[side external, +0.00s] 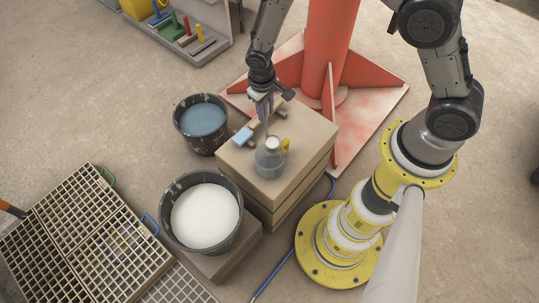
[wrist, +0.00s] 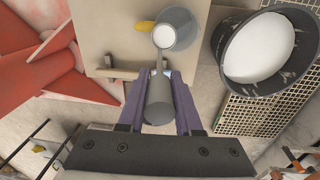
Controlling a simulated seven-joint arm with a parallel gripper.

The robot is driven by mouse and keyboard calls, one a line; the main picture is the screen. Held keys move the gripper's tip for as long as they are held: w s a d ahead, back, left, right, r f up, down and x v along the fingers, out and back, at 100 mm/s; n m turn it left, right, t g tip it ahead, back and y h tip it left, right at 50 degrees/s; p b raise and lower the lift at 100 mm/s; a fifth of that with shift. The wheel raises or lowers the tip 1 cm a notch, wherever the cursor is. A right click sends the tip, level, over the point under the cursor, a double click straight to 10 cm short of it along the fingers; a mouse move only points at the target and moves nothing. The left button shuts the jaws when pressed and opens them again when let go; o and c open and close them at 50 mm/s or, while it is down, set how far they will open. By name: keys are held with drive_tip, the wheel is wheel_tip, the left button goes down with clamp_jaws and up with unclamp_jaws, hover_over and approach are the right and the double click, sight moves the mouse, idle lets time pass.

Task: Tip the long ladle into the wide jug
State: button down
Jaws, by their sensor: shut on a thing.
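My gripper (wrist: 160,78) is shut on the grey handle of the long ladle (wrist: 160,112); in the side view, my gripper (side external: 263,103) is above the wooden block. The ladle's thin shaft runs away from the fingers to a small round cup (wrist: 163,36) with a pale inside. This cup overlaps the near edge of the wide jug (wrist: 184,28), at its mouth. The jug, grey with a yellow handle, also stands on the block in the side view (side external: 268,164). How far the cup is tilted, and whether it touches the jug, I cannot tell.
A bucket of white liquid (side external: 206,215) and one of blue liquid (side external: 203,118) stand left. A red column (side external: 325,45) stands behind.

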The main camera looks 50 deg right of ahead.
drive_tip(key=shift+s+a+h, duration=0.2)
drive_tip(key=shift+a+h, duration=0.1)
drive_tip(key=shift+a, duration=0.15)
drive_tip(key=shift+s+a+r+t+h, duration=0.1)
drive_tip(key=shift+s+a+t+h, duration=0.15)
drive_tip(key=shift+a+h, duration=0.45)
drive_tip(key=shift+s+a+t+h, duration=0.2)
drive_tip(key=shift+a+h, duration=0.2)
drive_tip(key=shift+a, duration=0.6)
idle(1.3)
drive_tip(key=shift+s+a+h, duration=0.2)
drive_tip(key=shift+a+h, duration=0.2)
drive_tip(key=shift+a, duration=0.15)
drive_tip(key=shift+s+a+h, duration=0.15)
drive_tip(key=shift+a+h, duration=0.25)
drive_tip(key=shift+a, duration=0.15)
idle(0.8)
drive_tip(key=shift+s+a+f+t+h, duration=0.15)
drive_tip(key=shift+a+f+h, duration=0.05)
drive_tip(key=shift+a+h, duration=0.2)
drive_tip(key=shift+s+a+f+t+h, duration=0.15)
drive_tip(key=shift+a+f+h, duration=0.1)
drive_tip(key=shift+a, duration=0.3)
drive_tip(key=shift+s+a+f+t+h, duration=0.1)
drive_tip(key=shift+a+f+t+h, duration=0.05)
drive_tip(key=shift+a+h, duration=0.25)
idle(1.3)
